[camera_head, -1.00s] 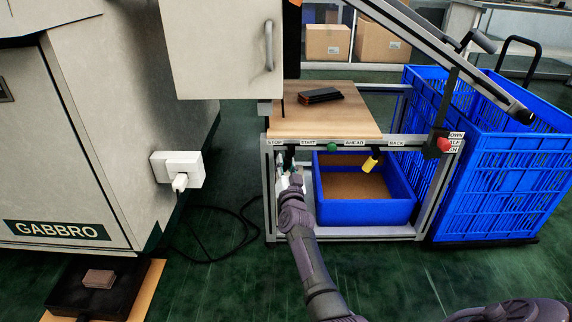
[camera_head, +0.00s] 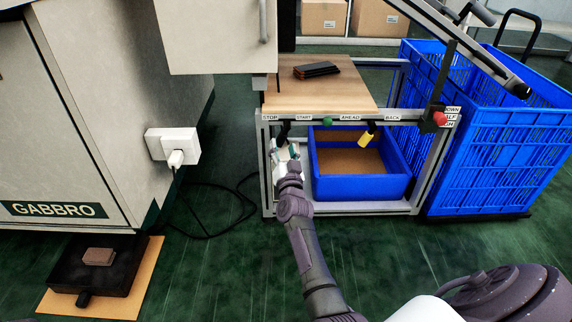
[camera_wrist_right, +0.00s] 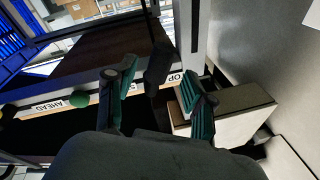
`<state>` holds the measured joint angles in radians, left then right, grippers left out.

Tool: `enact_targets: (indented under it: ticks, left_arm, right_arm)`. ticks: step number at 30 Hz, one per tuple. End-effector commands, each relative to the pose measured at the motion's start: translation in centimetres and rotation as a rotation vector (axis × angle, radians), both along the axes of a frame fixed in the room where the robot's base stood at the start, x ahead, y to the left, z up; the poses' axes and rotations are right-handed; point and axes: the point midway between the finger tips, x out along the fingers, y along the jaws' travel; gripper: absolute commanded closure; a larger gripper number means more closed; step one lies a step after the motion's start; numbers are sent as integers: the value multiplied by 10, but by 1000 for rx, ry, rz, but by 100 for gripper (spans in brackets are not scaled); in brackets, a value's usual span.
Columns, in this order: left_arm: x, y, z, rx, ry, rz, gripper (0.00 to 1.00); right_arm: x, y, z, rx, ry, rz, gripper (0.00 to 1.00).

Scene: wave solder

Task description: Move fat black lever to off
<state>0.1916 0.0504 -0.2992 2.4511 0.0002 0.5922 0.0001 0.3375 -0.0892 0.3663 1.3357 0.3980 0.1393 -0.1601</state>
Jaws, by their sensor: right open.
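The fat black lever (camera_head: 283,130) hangs from the front rail of the bench between the STOP and START labels. In the right wrist view the lever (camera_wrist_right: 157,65) stands between my two green-padded fingers, with a gap on each side. My right gripper (camera_head: 284,151) is open and empty just below the lever in the head view. It also shows in the wrist view (camera_wrist_right: 160,85). The fingers partly cover the lever's lower end in the head view. My left gripper is not in view.
A green button (camera_head: 327,122), a yellow lever (camera_head: 367,138) and a red button (camera_head: 440,118) are also on the rail. A blue bin (camera_head: 360,187) sits under the bench. A large blue crate (camera_head: 490,170) stands at right. A cable lies on the floor at left.

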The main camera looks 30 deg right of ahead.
Motion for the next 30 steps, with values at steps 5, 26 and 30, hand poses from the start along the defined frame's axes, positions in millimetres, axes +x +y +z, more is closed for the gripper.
enact_targets:
  ticks: [5,26,30]
  left_arm:
    - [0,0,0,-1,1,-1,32]
    - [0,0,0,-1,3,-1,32]
    - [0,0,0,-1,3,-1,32]
  right_arm:
    - [-37,16,-9,2,3,1,46]
    - [-72,31,-13,1,0,1,46]
    - [-71,31,-13,1,0,1,46]
